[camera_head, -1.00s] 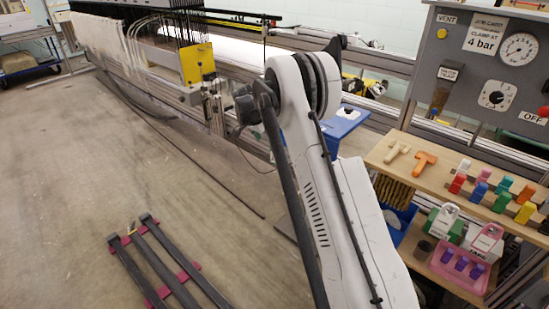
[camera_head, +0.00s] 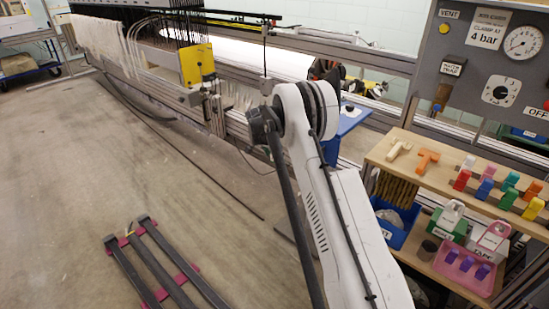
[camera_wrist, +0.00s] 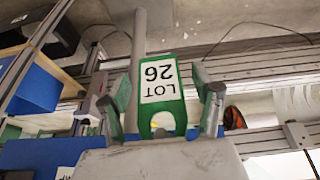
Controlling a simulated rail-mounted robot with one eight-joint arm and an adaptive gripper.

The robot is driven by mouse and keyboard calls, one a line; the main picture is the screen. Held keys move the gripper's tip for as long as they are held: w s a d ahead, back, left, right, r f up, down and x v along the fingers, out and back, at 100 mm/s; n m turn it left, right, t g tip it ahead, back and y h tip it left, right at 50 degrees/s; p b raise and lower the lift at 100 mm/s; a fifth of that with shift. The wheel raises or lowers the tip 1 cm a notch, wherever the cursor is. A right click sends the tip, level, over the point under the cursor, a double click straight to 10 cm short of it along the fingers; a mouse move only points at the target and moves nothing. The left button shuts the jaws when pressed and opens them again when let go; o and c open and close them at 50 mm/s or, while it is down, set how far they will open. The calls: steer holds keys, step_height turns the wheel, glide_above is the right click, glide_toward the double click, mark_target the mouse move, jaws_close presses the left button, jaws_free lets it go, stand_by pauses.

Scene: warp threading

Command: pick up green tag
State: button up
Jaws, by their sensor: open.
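In the wrist view a green tag (camera_wrist: 180,110) with a white label reading "LOT 26" appears upside down, with a rounded opening at its lower end. My gripper (camera_wrist: 161,96) is open, with one finger to the left of the tag and one to the right. I cannot tell whether either finger touches it. In the head view my arm hides its own end, so the gripper does not show there. I cannot tell where this tag is in that view.
A wooden shelf (camera_head: 403,172) at right holds several coloured pieces. Below are a pink tray (camera_head: 447,270) and a blue bin (camera_head: 391,240). A grey control panel (camera_head: 463,68) stands behind. Dark bars (camera_head: 160,262) lie on the floor at lower left; floor around them is clear.

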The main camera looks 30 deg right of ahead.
steer(key=c, duration=1.1)
steer(key=shift+r, duration=0.1)
steer(key=shift+r, duration=0.2)
steer(key=shift+s+a+r+p, duration=0.15)
steer(key=shift+a+r+p, duration=0.2)
steer(key=shift+r+p, duration=0.2)
steer(key=s+a+p, duration=0.1)
steer(key=s+a, duration=0.1)
steer(key=a, duration=0.6)
steer(key=s+a+p, duration=0.1)
steer(key=s+a, duration=0.2)
steer(key=a, duration=0.5)
steer(key=shift+s, duration=0.3)
